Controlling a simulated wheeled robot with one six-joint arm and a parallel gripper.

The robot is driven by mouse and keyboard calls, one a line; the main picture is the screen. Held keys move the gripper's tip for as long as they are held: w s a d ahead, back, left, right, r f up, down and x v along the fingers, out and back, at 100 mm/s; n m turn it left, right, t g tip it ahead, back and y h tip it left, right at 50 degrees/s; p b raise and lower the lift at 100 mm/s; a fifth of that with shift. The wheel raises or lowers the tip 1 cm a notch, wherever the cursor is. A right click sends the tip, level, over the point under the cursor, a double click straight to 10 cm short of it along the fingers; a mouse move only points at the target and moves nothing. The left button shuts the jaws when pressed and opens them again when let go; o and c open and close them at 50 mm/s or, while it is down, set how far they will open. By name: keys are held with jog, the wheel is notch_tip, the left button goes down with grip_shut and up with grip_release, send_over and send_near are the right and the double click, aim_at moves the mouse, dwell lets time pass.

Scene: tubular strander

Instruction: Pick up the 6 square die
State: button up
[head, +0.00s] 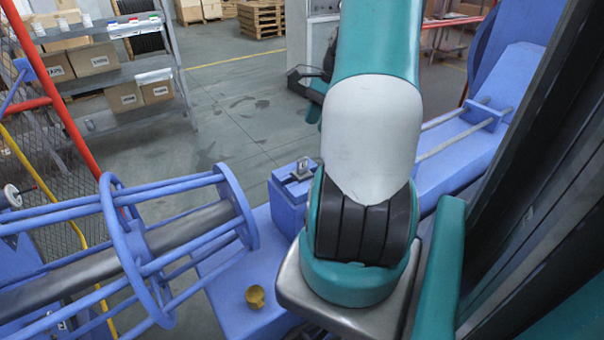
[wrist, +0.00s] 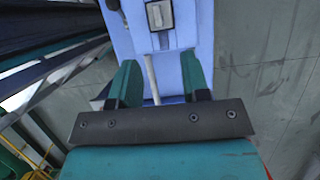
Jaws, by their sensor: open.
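A small grey metal piece with a squarish outline, which looks like the die (head: 302,170), sits on top of a blue block (head: 288,205). A thin pale rod (wrist: 151,75) shows between the fingers over the blue surface.
A blue cage-like strander frame (head: 130,235) stands at the left. A small yellow-brown cup-shaped piece (head: 255,296) lies on the blue bed (head: 228,285). A shelf (head: 110,80) with cardboard boxes stands at the back left. Dark panels (head: 545,170) close in at the right.

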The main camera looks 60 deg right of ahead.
aim_at(303, 158)
jog(key=p+x, duration=0.1)
jog(key=x, duration=0.5)
jog(key=shift+w+a+f, duration=0.1)
jog(key=shift+f, duration=0.05)
jog(key=p+x, duration=0.1)
jog(key=x, duration=0.1)
jog(key=p+x, duration=0.1)
jog(key=x, duration=0.1)
jog(key=shift+a, duration=0.35)
jog(key=shift+w+a+f, duration=0.1)
jog(key=shift+f, duration=0.4)
grip_shut()
